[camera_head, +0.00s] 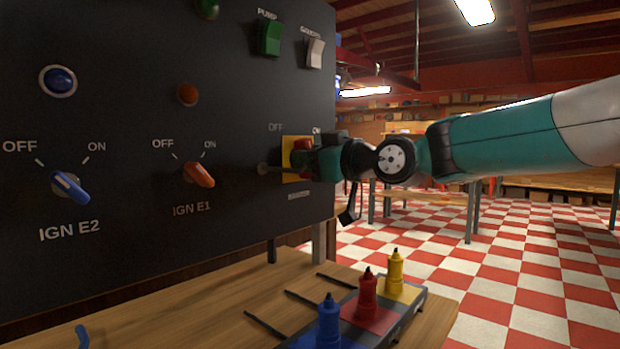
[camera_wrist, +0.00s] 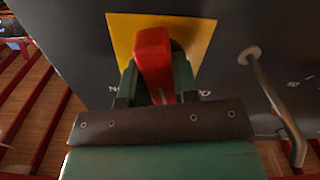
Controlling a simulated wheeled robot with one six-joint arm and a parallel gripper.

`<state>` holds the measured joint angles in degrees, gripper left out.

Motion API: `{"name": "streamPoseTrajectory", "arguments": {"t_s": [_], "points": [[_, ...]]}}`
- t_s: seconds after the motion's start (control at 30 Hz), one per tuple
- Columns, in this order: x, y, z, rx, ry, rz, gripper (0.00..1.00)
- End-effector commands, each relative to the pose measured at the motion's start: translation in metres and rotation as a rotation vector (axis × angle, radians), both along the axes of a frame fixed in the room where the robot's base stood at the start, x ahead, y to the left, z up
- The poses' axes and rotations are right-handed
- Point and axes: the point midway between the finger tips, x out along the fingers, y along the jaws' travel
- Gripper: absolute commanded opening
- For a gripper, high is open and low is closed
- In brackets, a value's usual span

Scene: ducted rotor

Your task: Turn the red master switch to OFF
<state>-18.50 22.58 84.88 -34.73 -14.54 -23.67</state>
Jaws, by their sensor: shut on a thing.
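The red master switch (camera_head: 303,146) sits on a yellow plate (camera_head: 287,174) at the right end of the dark panel. In the wrist view the red switch handle (camera_wrist: 153,62) stands in front of the yellow plate (camera_wrist: 122,32), between my fingers. My gripper (camera_wrist: 156,90) is shut on the red handle. In the head view my gripper (camera_head: 312,162) comes in from the right and hides much of the switch. An OFF label shows at the upper left of the plate, and an ON label, partly hidden, at its upper right.
A metal rod (camera_wrist: 270,90) sticks out of the panel beside the yellow plate. The orange IGN E1 knob (camera_head: 199,174) and blue IGN E2 knob (camera_head: 70,187) are to the left. Below, a wooden table (camera_head: 215,310) holds blue, red and yellow bottles (camera_head: 395,272).

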Motion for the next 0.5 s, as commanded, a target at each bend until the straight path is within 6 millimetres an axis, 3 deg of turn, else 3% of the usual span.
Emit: {"name": "streamPoseTrajectory", "arguments": {"t_s": [0.03,0.5], "points": [[-0.0013,0.0008,-0.007,-0.027,-0.032,0.004,0.04],[-0.0019,0.0019,-0.0055,-0.259,-0.326,0.005,0.04]]}}
